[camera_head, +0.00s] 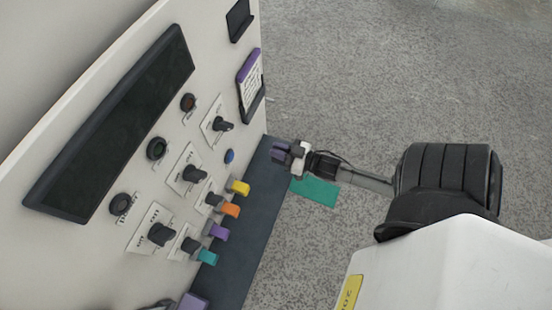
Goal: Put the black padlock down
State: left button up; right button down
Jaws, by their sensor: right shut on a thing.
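My right gripper (282,151) reaches in from the right, beside the cabinet's right edge and over the dark blue ledge. It is shut on a small dark thing, which I take for the black padlock. The thing is tiny here and mostly hidden by the fingers, so its shape and shackle do not show. I cannot tell whether it touches the ledge (250,210). My left gripper does not show.
The pale control panel (95,130) carries a dark screen (115,125), several knobs, and yellow (239,187), orange (230,209), purple (218,231) and teal (207,256) tags. A teal patch (315,191) shows below my right gripper. The grey floor is otherwise clear.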

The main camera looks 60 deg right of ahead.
notch_tip(320, 180, down, 5)
jog(key=b, duration=0.3)
jog(key=shift+d+f, duration=0.1)
jog(key=c, duration=1.2)
grip_release()
jog(key=shift+o, duration=0.2)
